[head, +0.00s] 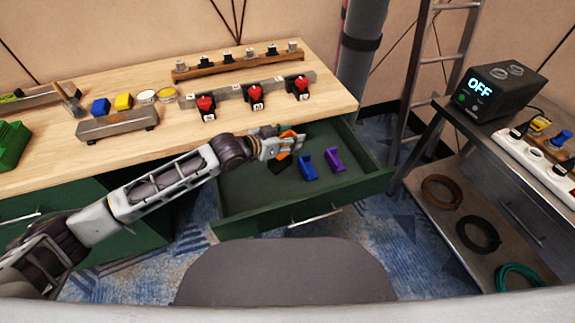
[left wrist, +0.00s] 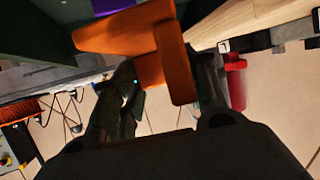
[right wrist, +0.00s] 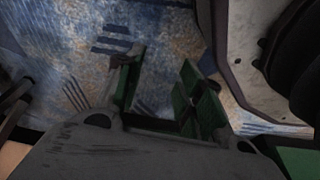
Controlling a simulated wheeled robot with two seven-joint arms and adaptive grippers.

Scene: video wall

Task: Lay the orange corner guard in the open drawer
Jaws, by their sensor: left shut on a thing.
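The orange corner guard (head: 287,134) is held in my left gripper (head: 292,144) above the open green drawer (head: 255,195). In the left wrist view the orange guard (left wrist: 150,45) sits between the fingers of my left gripper (left wrist: 160,90), and the fingers hide part of it. A blue guard (head: 308,166) and a purple guard (head: 333,160) lie in the drawer, to the right of the gripper. My right gripper (right wrist: 165,85) is out of the head view. Its fingers stand apart with nothing between them, over blue carpet.
A dark stool or seat (head: 285,275) stands in front. A side cart with an "OFF" box (head: 495,90) is at the right. The drawer's front part is clear.

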